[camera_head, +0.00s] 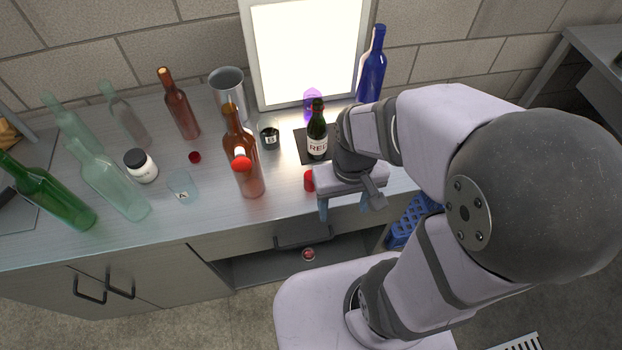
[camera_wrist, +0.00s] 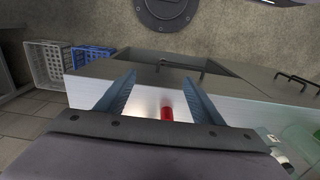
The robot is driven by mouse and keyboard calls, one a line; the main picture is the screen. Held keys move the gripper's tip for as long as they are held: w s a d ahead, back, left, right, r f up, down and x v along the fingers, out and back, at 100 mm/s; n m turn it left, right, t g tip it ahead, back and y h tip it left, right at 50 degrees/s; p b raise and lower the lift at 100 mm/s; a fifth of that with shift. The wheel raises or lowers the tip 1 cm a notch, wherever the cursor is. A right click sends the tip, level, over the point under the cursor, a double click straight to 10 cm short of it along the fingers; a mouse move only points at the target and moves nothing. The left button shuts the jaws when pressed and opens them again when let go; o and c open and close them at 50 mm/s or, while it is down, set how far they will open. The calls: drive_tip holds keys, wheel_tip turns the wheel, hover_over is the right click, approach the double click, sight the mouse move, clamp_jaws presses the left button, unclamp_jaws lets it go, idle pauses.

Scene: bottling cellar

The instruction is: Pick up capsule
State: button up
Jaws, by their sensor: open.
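A small bright red capsule (camera_head: 309,180) stands on the metal counter, just left of my gripper (camera_head: 343,208) in the head view. The wrist view shows the red capsule (camera_wrist: 167,113) low between the two blue fingers, closer to the right one. My gripper (camera_wrist: 160,80) is open, with nothing held. I cannot tell its exact height above the counter. A darker red cap-like piece (camera_head: 194,157) lies further left on the counter, and a small red round item (camera_head: 308,254) is lower, in the open drawer.
An amber bottle (camera_head: 247,180) stands left of the capsule, with a red and white piece showing on it. A dark labelled bottle (camera_head: 317,130) stands on a black mat behind. Several bottles and glasses fill the left. Crates (camera_wrist: 48,62) stand below the counter.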

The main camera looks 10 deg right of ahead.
drive_tip(key=shift+c, duration=1.3)
drive_tip(key=shift+r, duration=0.15)
